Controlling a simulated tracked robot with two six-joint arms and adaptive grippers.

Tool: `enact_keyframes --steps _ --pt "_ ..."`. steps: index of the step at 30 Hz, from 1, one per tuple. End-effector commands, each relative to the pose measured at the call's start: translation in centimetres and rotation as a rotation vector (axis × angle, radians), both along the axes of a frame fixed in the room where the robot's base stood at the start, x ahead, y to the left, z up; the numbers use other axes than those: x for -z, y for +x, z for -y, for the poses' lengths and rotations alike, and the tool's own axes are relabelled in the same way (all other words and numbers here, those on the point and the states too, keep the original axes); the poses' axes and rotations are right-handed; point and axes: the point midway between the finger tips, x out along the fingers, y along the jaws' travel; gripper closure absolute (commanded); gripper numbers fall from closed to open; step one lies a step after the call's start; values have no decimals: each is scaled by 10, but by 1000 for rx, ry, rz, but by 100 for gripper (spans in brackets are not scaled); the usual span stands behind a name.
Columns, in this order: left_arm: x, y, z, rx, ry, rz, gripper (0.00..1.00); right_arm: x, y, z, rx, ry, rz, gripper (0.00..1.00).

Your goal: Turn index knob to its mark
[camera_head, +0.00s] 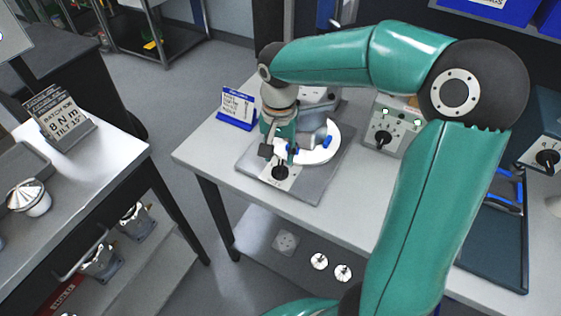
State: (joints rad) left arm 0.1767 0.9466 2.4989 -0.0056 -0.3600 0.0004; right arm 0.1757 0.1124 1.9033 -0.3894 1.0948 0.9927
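A black index knob (280,173) stands on a pale plate at the front of a grey fixture base (314,187) on the middle table. Its mark is too small to make out. My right gripper (278,153) points down just above and behind the knob. Its dark fingers look spread, with nothing seen between them, and the knob shows below them. I cannot tell whether a finger touches it. A round white disc (322,152) and a grey housing sit behind, partly hidden by the gripper. My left gripper is not in view.
A grey box with another black knob and green lights (391,122) stands right of the fixture. A blue-framed card (237,108) stands behind left. A side table (100,156) holds a sign and a metal cone. The table's left front corner is clear.

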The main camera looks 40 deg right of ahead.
Motion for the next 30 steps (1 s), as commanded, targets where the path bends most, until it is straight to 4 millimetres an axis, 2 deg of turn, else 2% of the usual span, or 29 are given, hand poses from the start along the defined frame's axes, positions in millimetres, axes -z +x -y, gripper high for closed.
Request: enact_keyframes --steps 3,7,19,26,30 --pt "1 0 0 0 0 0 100 20 -1 0 0 0 -5 61" --pt "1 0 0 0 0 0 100 32 0 0 0 0 -1 61" --pt "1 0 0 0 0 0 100 38 0 0 0 0 0 61" --pt "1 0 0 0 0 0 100 38 0 0 0 0 0 100" --pt "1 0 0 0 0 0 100 38 0 0 0 0 1 100"
